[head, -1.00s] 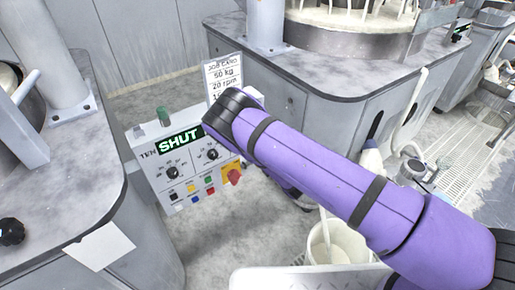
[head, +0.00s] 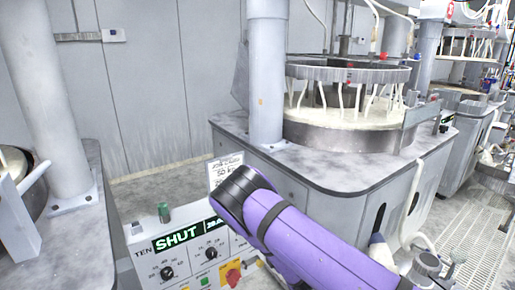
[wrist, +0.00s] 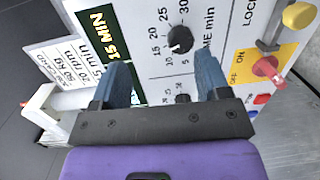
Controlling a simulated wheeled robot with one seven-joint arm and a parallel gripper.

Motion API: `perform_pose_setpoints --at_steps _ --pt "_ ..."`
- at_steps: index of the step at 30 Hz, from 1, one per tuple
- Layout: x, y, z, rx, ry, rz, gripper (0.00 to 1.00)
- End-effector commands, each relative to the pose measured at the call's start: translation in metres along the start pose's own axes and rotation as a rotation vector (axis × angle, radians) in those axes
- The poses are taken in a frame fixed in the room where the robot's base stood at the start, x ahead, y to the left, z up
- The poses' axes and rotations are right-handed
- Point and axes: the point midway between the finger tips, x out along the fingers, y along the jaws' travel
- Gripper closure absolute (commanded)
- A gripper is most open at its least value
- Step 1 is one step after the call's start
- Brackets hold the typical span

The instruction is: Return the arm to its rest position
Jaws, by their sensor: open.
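My purple arm (head: 300,238) reaches in from the lower right of the head view, its dark-banded joint in front of the control panel's upper right. My gripper itself is hidden in the head view. In the wrist view my gripper (wrist: 163,78) is open, its two blue fingers apart with nothing between them. Beyond them is the control panel (wrist: 220,30), turned sideways, with a minutes dial (wrist: 180,40) between the fingers and a green "15 MIN" display (wrist: 97,35). In the head view the control panel (head: 143,261) reads "SHUT".
A job card (head: 223,167) stands behind the panel; it also shows in the wrist view (wrist: 58,68). A red switch (wrist: 268,68) on yellow is right of the fingers. A polishing machine (head: 345,145) stands behind, another bench (head: 60,235) at left. Grated floor (head: 475,230) is at right.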

Motion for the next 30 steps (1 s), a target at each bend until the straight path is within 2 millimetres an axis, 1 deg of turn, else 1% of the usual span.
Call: perform_pose_setpoints --at_steps 1,6,9,14,17,23,26,30 --pt "0.006 0.017 0.009 0.044 -0.039 -0.011 0.31" --pt "0.016 0.062 0.036 0.204 -0.156 -0.074 0.31" --pt "0.018 0.089 0.051 0.299 -0.218 -0.108 0.31" --pt "0.014 0.131 0.073 0.452 -0.309 -0.159 0.31" --pt "0.008 0.158 0.086 0.548 -0.360 -0.186 0.31" --pt "-0.013 0.210 0.108 0.733 -0.450 -0.241 0.31" --pt "-0.027 0.236 0.118 0.822 -0.490 -0.266 0.31" --pt "-0.052 0.271 0.128 0.942 -0.542 -0.300 0.31"
